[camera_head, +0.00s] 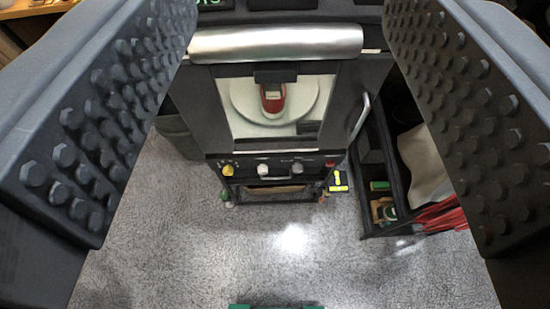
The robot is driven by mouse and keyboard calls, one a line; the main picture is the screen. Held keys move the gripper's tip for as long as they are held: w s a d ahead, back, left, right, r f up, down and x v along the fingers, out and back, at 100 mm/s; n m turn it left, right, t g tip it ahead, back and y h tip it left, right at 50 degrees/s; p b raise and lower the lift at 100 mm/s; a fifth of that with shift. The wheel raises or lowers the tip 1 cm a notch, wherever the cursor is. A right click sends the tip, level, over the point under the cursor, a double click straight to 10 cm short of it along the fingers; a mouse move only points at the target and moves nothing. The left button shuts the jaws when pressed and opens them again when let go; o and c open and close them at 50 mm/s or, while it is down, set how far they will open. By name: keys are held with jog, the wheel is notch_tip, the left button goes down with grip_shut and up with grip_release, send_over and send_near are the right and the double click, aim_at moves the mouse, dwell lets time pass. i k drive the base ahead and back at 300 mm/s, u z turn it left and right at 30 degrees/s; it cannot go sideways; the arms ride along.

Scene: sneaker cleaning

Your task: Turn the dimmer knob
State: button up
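A dark cabinet machine (185,100) stands ahead with a lit window, and a red-and-white sneaker sits on a round white plate inside it. I cannot tell which is the dimmer knob; labels are too small to read. My gripper (290,30) is wide open and empty, its two studded fingers at the left and right edges, apart from the knobs.
A silver rounded bar (276,42) crosses above the window. A curved handle (360,118) is on the machine's right side. A dark open shelf (372,205) with red strands (441,217) stands at the right. Grey speckled floor is clear in front; something green shows at the bottom edge.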

aim_at(228, 171)
jog(key=z, duration=0.45)
jog(key=k, duration=1.3)
jog(key=u, duration=0.65)
jog(key=i, duration=1)
jog(key=z, duration=0.05)
